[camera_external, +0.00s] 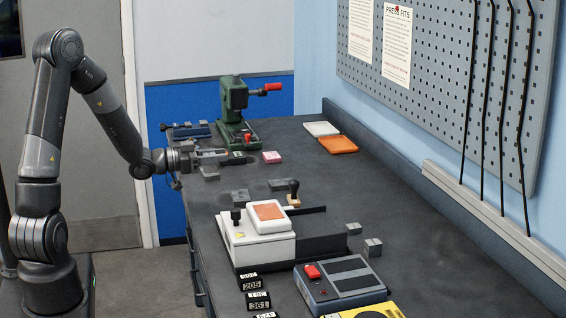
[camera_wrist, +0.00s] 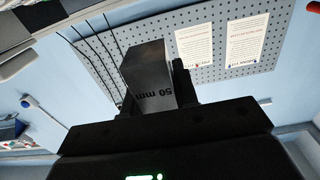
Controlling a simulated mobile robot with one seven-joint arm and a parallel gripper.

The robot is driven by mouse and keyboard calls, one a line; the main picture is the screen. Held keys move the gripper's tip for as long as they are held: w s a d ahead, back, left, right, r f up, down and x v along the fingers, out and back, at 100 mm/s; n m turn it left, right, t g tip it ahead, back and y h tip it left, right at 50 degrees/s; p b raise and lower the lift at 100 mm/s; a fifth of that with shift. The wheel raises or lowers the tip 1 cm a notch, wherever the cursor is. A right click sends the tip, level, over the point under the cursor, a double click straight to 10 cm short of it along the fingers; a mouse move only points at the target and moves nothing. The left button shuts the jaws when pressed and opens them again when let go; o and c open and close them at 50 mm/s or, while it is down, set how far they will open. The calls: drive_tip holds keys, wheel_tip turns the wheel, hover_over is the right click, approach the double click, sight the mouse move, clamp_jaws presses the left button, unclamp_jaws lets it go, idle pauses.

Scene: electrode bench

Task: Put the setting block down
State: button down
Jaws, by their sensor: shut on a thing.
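The setting block (camera_wrist: 147,66), a grey metal block marked "50 mm", is between the two fingers of my gripper (camera_wrist: 155,92) in the wrist view. My gripper is shut on it, and the block sticks out past the fingertips. In the external view my gripper (camera_external: 214,155) is at the left edge of the bench, in front of the green press. The held block is small and hard to make out there. I cannot tell its exact height above the bench.
The green press (camera_external: 236,105) stands behind my gripper, with a pink block (camera_external: 271,157) to the right. Grey blocks (camera_external: 354,228) lie on the dark bench (camera_external: 340,185). A white device (camera_external: 258,240) stands nearer the front. Orange (camera_external: 338,145) and white trays (camera_external: 321,128) lie at the back.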

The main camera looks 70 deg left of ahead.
drive_tip(key=s+a+r+n+g+y, duration=0.2)
drive_tip(key=s+a+r+n+y, duration=0.15)
drive_tip(key=a+y, duration=0.2)
drive_tip(key=s+a+r+n+g+y, duration=0.2)
drive_tip(key=s+a+r+n+y, duration=0.1)
drive_tip(key=a+n+y, duration=0.25)
drive_tip(key=w+d+m+t+h, duration=0.1)
drive_tip(key=w+d+m+h, duration=0.2)
drive_tip(key=d, duration=0.9)
drive_tip(key=w+d+m+t+h, duration=0.1)
drive_tip(key=w+d+m+h, duration=0.2)
drive_tip(key=d, duration=1)
drive_tip(key=w+d+m+t+h, duration=0.2)
drive_tip(key=w+d+h, duration=0.2)
drive_tip(key=d, duration=0.9)
drive_tip(key=w, duration=0.3)
drive_tip(key=shift+w+m+h, duration=0.3)
drive_tip(key=shift+m, duration=0.1)
drive_tip(key=shift+d, duration=0.15)
